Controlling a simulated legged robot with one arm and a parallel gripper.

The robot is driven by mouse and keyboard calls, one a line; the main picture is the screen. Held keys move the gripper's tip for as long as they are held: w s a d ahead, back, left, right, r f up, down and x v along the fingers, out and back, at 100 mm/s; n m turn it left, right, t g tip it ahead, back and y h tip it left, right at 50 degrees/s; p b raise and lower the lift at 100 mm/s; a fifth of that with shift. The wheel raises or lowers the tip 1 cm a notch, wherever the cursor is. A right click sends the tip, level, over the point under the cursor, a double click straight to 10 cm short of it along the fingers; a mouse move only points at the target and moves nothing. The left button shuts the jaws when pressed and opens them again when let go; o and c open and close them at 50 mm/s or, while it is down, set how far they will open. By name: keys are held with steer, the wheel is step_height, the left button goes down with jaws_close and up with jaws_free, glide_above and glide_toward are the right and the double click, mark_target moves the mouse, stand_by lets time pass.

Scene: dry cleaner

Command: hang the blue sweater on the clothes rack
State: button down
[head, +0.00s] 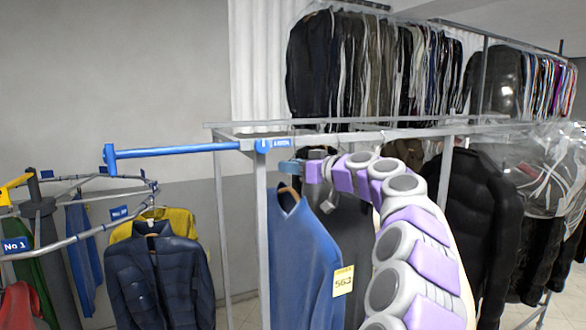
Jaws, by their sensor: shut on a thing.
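My gripper (291,167) is shut on the top of the hanger, just below the grey frame's top bar. The hanger's hook is mostly hidden by the gripper. The clothes rack (180,150) shows a blue rail reaching left from a bracket on the grey metal frame. The sweater is right of this rail and lower, apart from it. The blue rail is bare.
A round rail (80,236) at left holds a navy puffer jacket (160,275), a yellow garment and others. Dark clothes (478,215) hang close on the right. Bagged garments (370,70) fill the upper rack. A grey post (262,235) stands just left of the sweater.

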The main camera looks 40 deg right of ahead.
steer(key=shift+f+b, duration=1.3)
steer(key=shift+b, duration=0.45)
stand_by(0.8)
steer(key=c, duration=0.8)
jaws_free()
steer(key=shift+s, duration=0.15)
steer(key=b+v, duration=0.1)
steer(key=v, duration=1.6)
steer(key=shift+d+f+b, duration=0.1)
steer(key=shift+d+b, duration=0.1)
steer(key=shift+b, duration=0.15)
